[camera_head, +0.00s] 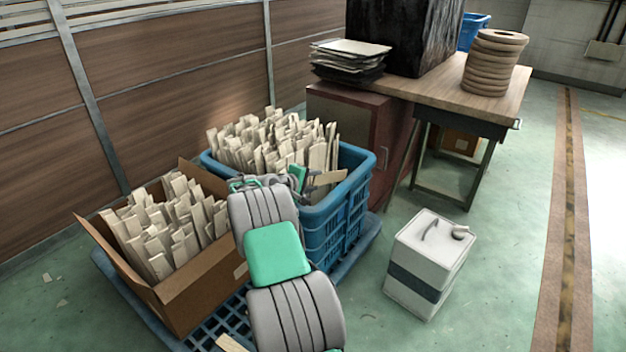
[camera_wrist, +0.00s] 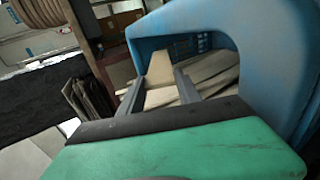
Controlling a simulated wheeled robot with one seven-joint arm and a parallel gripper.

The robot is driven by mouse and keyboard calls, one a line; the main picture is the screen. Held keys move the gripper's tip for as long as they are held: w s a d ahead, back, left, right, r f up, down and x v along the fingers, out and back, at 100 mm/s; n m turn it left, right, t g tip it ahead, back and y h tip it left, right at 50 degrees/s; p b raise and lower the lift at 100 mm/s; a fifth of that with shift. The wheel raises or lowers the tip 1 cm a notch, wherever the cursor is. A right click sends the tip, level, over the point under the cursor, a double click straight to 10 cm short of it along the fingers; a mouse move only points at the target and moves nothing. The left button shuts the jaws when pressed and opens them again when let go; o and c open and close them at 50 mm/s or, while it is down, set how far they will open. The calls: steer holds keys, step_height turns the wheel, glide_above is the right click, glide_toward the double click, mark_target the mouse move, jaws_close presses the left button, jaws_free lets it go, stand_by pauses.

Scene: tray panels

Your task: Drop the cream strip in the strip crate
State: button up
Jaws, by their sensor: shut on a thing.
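The blue strip crate (camera_head: 345,222) stands on the pallet, full of upright cream strips (camera_head: 255,146). My gripper (camera_head: 309,180) is at its near right part, at about rim height. It is shut on a cream strip (camera_head: 329,178), which sticks out to the right of the fingers. In the wrist view, the held strip (camera_wrist: 159,67) lies between the two dark fingers (camera_wrist: 157,91). The blue crate wall (camera_wrist: 208,27) rises close beyond and to the right, with more strips inside. I cannot tell whether the held strip touches them.
A cardboard box (camera_head: 208,290) of similar strips stands left of the crate on the blue pallet (camera_head: 360,240). A white canister (camera_head: 428,262) stands on the floor to the right. A cabinet (camera_head: 345,118) and a table (camera_head: 440,88) are behind. The floor at right is clear.

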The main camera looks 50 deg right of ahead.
steer(key=o, duration=1.4)
steer(key=shift+o, duration=0.9)
steer(key=shift+r+p, duration=3.25)
steer(key=shift+r, duration=1.2)
